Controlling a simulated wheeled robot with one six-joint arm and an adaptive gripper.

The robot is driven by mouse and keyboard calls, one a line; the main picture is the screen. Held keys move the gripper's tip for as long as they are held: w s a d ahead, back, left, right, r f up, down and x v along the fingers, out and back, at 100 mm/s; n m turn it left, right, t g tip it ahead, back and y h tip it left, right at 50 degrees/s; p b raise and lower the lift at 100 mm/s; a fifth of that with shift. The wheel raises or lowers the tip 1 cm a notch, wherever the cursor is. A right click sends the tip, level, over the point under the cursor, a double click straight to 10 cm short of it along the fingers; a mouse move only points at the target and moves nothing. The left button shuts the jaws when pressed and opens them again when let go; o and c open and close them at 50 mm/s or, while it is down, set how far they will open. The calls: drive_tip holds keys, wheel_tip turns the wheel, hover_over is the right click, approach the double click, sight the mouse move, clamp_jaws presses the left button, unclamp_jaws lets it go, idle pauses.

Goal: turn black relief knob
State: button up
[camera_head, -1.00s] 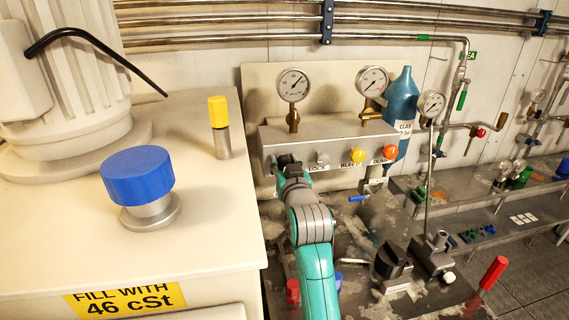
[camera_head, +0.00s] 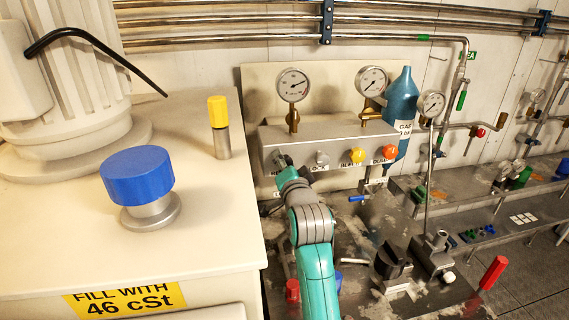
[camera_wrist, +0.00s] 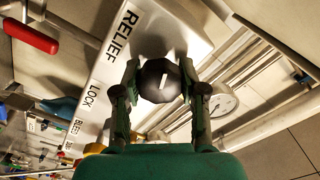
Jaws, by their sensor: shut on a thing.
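The black relief knob (camera_wrist: 158,84) is in the middle of the wrist view, with a white line on its face, beside the RELIEF label (camera_wrist: 121,34). My gripper (camera_wrist: 160,90) is shut on the knob, one finger on each side of it. In the head view my gripper (camera_head: 283,165) is at the left end of the grey valve panel (camera_head: 335,138), and my arm largely hides the knob there.
A grey lock knob (camera_head: 322,158), yellow bleed knob (camera_head: 357,155) and orange knob (camera_head: 389,152) sit to the right on the panel. Gauges (camera_head: 293,86) stand above. A blue-capped filler (camera_head: 138,176) is on the white tank at left.

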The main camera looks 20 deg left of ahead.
drive_tip(key=shift+m, duration=0.6)
drive_tip(key=o, duration=1.1)
drive_tip(key=shift+o, duration=0.2)
drive_tip(key=v, duration=1.2)
